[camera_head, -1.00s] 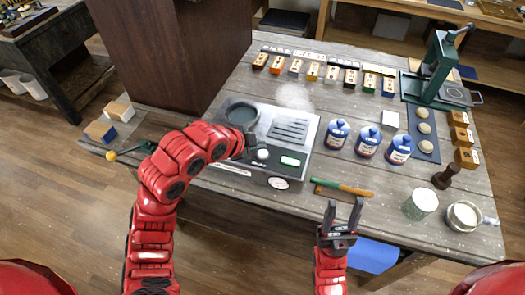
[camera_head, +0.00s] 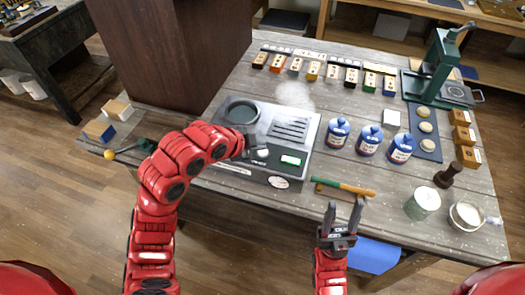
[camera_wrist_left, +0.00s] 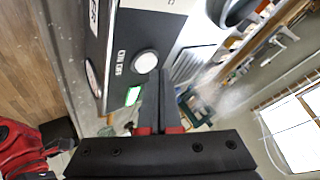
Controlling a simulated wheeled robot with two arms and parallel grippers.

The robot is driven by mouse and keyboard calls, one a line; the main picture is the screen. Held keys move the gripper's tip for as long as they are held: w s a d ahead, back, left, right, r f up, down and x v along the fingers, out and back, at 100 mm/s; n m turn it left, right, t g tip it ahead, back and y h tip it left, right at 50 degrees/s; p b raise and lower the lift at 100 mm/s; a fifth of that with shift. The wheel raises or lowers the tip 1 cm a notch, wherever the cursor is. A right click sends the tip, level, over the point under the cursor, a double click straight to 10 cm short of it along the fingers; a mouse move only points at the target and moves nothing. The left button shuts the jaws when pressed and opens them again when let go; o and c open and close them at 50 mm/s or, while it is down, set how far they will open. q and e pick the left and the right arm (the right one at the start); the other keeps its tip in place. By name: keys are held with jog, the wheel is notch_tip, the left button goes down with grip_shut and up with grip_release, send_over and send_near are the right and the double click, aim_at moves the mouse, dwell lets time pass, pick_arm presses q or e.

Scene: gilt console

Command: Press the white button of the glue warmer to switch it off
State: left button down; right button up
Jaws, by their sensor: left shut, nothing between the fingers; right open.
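The glue warmer (camera_head: 231,163) is a grey and black box on the wooden table, with a round pot well at its back left and a slotted grille at right. Its round white button (camera_wrist_left: 145,62) is on the dark front panel, beside a green-lit display (camera_head: 291,160); the display also shows in the left wrist view (camera_wrist_left: 132,96). My left gripper (camera_head: 250,152) is shut and empty, its tips close beside the button; in the head view they partly hide it. I cannot tell whether they touch. My right gripper (camera_head: 344,212) is open and empty, in front of the table edge.
Pale vapour (camera_head: 293,94) rises behind the warmer. Several blue and white jars (camera_head: 369,141) stand to its right. A green and orange tool (camera_head: 343,188) lies near the front edge. A green press (camera_head: 438,65) stands at the back right.

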aim_at(259, 153)
pick_arm(q)
jog(key=shift+f+b, duration=0.45)
jog(key=shift+b, duration=0.05)
dwell(0.6)
jog(key=shift+r, duration=0.95)
notch_tip(259, 153, up, 6)
jog(key=shift+p, duration=0.9)
